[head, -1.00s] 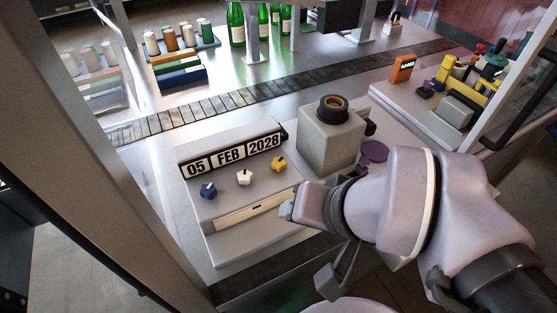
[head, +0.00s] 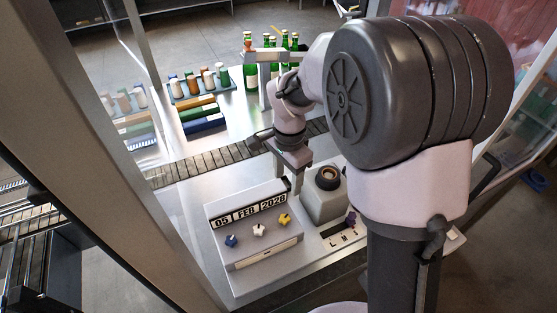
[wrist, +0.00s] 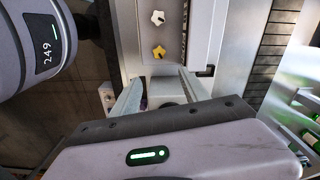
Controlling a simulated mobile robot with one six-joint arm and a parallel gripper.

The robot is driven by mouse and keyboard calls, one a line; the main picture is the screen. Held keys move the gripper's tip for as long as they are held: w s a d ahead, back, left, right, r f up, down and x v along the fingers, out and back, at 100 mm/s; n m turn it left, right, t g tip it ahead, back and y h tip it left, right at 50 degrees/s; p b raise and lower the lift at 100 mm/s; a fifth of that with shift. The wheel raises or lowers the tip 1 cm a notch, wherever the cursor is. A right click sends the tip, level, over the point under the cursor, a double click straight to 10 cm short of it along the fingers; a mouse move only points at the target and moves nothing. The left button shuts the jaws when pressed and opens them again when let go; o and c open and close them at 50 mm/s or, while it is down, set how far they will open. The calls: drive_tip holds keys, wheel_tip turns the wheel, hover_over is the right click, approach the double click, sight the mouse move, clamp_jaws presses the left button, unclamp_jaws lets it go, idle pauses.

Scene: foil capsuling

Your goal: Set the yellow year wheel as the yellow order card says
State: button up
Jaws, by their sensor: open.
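The yellow year wheel (head: 285,219) is a small star-shaped knob at the right of a row on the grey sloped console (head: 268,251). It also shows in the wrist view (wrist: 159,52), just beyond my fingertips. The date strip (head: 249,211) above the knobs reads 05 FEB and a year that looks like 2028, its last digit unclear. My gripper (head: 294,180) points down by the strip's right end, apart from the yellow wheel. In the wrist view my gripper (wrist: 160,88) is open, with nothing held. I cannot make out a yellow order card.
A white knob (head: 259,230) and a blue knob (head: 232,240) sit left of the yellow one. A grey block with a dark ring (head: 327,178) stands close right of my gripper. Behind are a conveyor (head: 200,166), coloured boxes (head: 204,124) and green bottles (head: 251,75).

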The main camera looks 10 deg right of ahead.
sight(286, 217)
wheel_tip(286, 217, down, 18)
drive_tip(key=shift+r+b, duration=0.25)
drive_tip(key=shift+b, duration=0.65)
clamp_jaws()
